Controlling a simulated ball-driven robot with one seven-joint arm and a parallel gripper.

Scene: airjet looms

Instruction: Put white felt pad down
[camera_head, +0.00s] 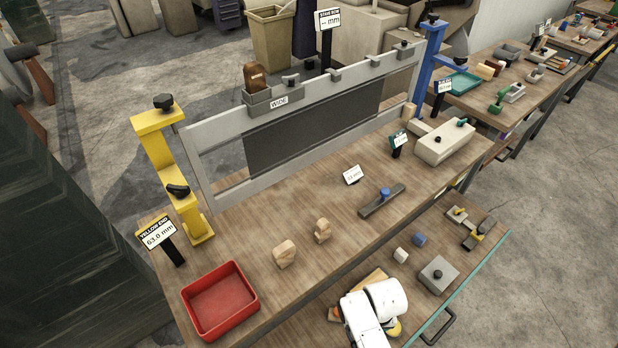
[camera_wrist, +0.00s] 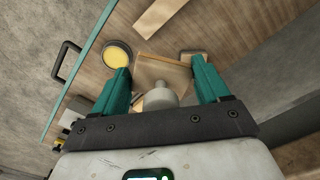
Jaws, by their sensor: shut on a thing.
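My gripper (camera_wrist: 160,70) shows in the wrist view, its two teal fingers on either side of a pale piece with a light grey-white round knob, which I take to be the white felt pad (camera_wrist: 160,95). A square tan wooden face shows just beyond the knob, between the fingertips. I cannot tell whether it is part of the pad or whether it touches the shelf. In the head view my white arm covers the gripper and the pad, over the lower shelf.
A round yellow-topped tin (camera_wrist: 117,55) and wooden strips (camera_wrist: 160,12) lie close to the fingers. On the lower shelf (camera_head: 487,242) are a grey knobbed block (camera_head: 438,275) and small cubes. The upper bench holds a red tray (camera_head: 220,300) and the framed screen (camera_head: 312,122).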

